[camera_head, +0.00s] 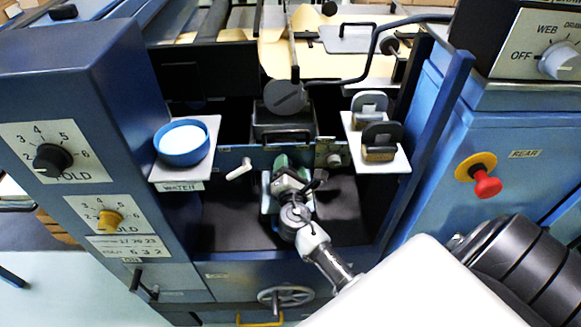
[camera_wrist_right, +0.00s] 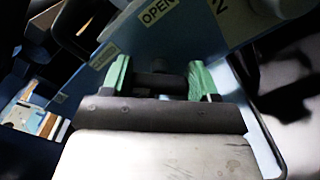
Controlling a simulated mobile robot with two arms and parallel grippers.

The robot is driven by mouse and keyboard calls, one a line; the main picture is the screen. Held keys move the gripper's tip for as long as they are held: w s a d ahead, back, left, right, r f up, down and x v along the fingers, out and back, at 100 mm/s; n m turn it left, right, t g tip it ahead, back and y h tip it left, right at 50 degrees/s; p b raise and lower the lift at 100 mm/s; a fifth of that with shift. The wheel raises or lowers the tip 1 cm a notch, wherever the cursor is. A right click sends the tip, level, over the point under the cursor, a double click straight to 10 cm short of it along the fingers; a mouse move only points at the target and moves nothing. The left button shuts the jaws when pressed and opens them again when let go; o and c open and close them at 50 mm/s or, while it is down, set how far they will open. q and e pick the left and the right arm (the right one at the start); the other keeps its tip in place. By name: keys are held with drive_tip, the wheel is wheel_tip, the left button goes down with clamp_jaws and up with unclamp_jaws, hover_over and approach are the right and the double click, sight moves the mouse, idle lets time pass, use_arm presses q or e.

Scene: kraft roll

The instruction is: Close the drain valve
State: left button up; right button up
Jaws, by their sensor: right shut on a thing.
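My right gripper (camera_head: 284,172) reaches into the blue machine's recess from the lower right, at the panel below the dark block. In the right wrist view its green finger pads (camera_wrist_right: 160,82) stand either side of a dark handle (camera_wrist_right: 155,84), and the gripper is shut on it. This looks like the drain valve handle. My left gripper is not in view.
A white lever (camera_head: 239,170) sits left of my gripper. A handwheel (camera_head: 286,295) is below. A red knob (camera_head: 486,184) is at the right.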

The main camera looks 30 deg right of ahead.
drive_tip(key=o, duration=0.9)
drive_tip(key=b+v, duration=0.1)
drive_tip(key=v, duration=0.9)
drive_tip(key=shift+s+a+b, duration=0.15)
drive_tip(key=shift+s+b, duration=0.15)
drive_tip(key=shift+s, duration=0.05)
